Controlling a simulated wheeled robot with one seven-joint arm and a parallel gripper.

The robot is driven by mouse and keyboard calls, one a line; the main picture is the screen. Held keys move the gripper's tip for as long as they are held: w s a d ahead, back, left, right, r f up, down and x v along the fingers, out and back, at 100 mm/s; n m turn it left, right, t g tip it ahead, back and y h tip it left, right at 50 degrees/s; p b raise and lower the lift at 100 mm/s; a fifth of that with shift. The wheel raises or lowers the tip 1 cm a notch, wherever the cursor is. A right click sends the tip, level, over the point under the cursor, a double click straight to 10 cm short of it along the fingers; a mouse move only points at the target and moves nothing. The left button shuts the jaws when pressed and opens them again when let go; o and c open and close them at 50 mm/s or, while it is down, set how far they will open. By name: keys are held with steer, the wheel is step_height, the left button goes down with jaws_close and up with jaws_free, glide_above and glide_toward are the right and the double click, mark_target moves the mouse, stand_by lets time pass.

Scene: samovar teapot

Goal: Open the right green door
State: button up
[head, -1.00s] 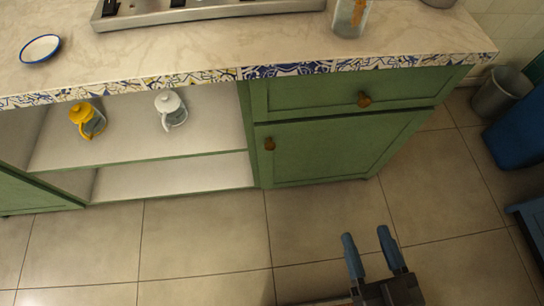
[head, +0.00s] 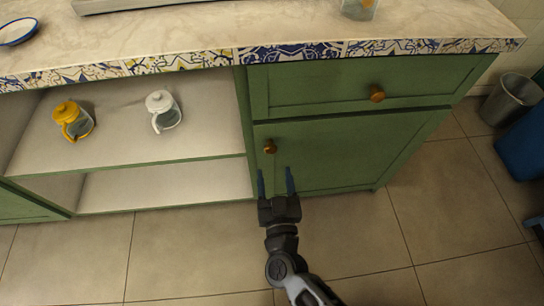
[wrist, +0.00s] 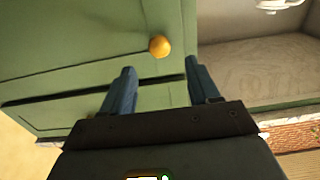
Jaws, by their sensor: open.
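The right green door (head: 335,150) is shut below a green drawer. Its round wooden knob (head: 270,146) sits near the door's upper left corner. My gripper (head: 276,183) is open and empty in front of the door, with its blue fingers pointing at the knob from just below it in the head view. The knob looks apart from both fingers.
The drawer has its own knob (head: 377,94) above the door. Open shelves to the left hold a yellow teapot (head: 72,120) and a white teapot (head: 163,110). A grey bin (head: 511,100) stands at the right. The tiled floor (head: 190,250) before the cabinet is clear.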

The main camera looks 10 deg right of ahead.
mark_target(271, 151)
steer(key=w+b, duration=0.1)
steer(key=w, duration=0.5)
steer(key=shift+w, duration=0.3)
jaws_close()
stand_by(0.4)
